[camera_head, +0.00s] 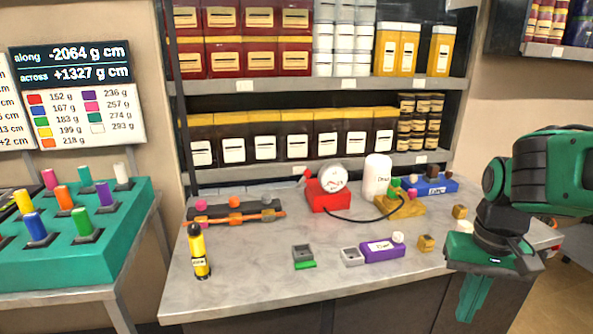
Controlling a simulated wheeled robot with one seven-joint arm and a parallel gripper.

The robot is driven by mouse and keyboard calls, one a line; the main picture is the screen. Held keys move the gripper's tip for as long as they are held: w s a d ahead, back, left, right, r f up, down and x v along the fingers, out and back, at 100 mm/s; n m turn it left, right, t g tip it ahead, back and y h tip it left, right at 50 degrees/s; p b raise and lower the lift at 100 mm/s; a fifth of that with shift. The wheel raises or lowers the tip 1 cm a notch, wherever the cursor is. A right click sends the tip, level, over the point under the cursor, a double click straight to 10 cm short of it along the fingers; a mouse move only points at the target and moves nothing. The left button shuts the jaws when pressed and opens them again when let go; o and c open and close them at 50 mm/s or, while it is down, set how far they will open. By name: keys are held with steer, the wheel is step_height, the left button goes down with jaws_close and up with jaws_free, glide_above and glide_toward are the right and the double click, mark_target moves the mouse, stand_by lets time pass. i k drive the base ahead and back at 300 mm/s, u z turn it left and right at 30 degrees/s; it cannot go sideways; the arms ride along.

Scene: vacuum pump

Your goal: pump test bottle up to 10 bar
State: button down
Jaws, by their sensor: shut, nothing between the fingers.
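A red unit (322,200) with a round white gauge (333,177) and a red knob stands at the back middle of the bench; the gauge reading is too small to tell. A white bottle (377,175) with unclear lettering stands upright to its right. A black hose (352,219) runs from the red unit to a yellow block (402,207) with green and pink knobs. A blue labelled box (437,187) with knobs on top lies behind that block. My teal gripper (470,300) is shut and empty, pointing down by the bench's right front edge, apart from all these things.
On the grey bench (240,275) are a yellow-black cylinder (199,252), a purple labelled box (382,249), small grey blocks and a rail with knobs (236,217). Stocked shelves stand behind. A teal peg rack (110,250) is at left. The front left bench is mostly clear.

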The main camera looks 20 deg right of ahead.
mark_target(308, 173)
steer(key=i, duration=0.95)
steer(key=z, duration=0.1)
